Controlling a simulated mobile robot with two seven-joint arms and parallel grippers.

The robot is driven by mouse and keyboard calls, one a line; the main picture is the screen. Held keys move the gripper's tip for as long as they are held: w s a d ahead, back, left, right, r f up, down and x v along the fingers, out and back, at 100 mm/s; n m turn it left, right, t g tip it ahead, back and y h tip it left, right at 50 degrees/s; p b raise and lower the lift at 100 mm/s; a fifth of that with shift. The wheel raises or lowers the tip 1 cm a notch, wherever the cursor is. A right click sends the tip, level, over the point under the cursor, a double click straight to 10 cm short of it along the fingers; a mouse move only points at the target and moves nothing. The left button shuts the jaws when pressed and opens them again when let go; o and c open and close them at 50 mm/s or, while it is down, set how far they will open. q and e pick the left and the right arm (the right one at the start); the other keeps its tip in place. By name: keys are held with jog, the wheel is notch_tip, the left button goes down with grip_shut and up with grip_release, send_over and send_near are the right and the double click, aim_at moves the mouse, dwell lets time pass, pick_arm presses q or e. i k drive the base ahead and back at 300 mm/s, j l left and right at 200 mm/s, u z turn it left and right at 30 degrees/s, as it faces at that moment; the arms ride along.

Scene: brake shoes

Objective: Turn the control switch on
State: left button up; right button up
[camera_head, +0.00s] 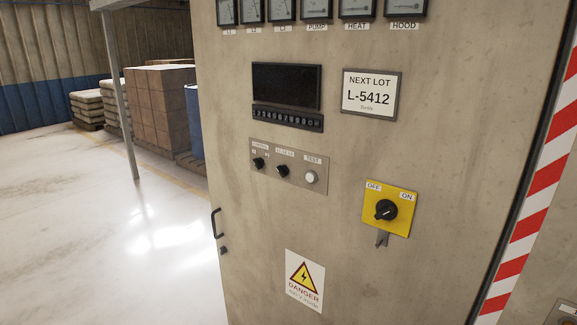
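A grey-beige control cabinet fills the middle and right of the head view. On it is a yellow plate (402,199) with a black rotary knob (386,209), marked OFF at the upper left and ON at the upper right. The knob's pointer appears to lie slantwise, but its exact setting is hard to tell. A small key or tag (382,239) hangs below it. To the left, a small panel (297,184) holds a black switch knob (258,162) under a blurred label, perhaps CONTROL, a second black knob (282,171), and a white button (310,177) labelled TEST. Neither gripper shows.
Above are a dark display (287,85), several gauges and a NEXT LOT L-5412 sign (369,93). A danger label (304,281) is below, and a door handle (215,223) at the left edge. Red-white striping (540,175) lines the right. Pallets of boxes (160,100) stand far behind; open floor lies left.

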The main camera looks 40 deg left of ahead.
aim_at(258, 162)
jog(key=u, duration=1.3)
